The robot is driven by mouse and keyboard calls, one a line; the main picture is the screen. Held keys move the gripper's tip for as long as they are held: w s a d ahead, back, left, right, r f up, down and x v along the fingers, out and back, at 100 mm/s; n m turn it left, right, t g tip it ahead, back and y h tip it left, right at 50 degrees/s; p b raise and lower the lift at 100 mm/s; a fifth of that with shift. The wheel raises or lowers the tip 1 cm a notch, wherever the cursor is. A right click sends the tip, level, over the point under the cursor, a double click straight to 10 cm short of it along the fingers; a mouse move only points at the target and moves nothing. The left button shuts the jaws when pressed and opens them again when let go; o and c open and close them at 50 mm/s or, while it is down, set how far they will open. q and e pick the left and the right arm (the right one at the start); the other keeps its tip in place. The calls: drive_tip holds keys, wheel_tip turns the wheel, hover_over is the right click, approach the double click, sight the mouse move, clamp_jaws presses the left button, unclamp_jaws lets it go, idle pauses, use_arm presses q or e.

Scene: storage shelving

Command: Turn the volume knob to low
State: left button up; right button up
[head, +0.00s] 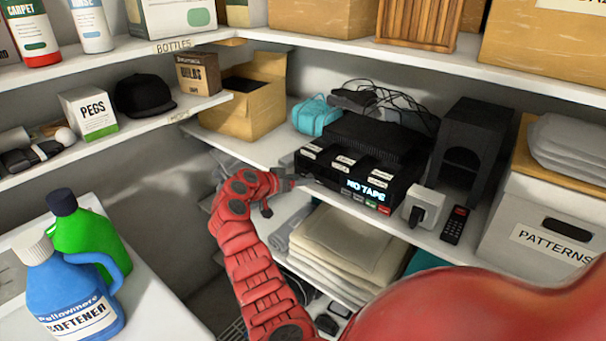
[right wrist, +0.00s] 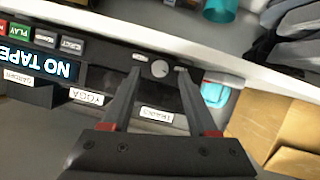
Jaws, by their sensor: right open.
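The black tape player (head: 345,172) sits on the middle shelf, with a lit NO TAPE display (head: 367,190) on its front. In the right wrist view, the small round grey knob (right wrist: 160,69) shows at one end of the player's front panel (right wrist: 108,58), between two small light marks. My right gripper (head: 291,182) is at the left end of the player's front. In the right wrist view its two fingers (right wrist: 159,73) are apart, one on each side of the knob; contact cannot be told. The gripper hides the knob in the head view. My left gripper is not in view.
Labelled cassettes (head: 345,162) lie on the player. A white plug adapter (head: 420,206) and remote (head: 455,225) are at its right. A teal item (head: 315,116) and open cardboard box (head: 240,105) are at its left. Folded cloths (head: 340,245) lie below.

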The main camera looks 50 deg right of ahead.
drive_tip(key=shift+x, duration=0.85)
drive_tip(key=shift+c, duration=0.2)
drive_tip(key=shift+a, duration=0.1)
clamp_jaws()
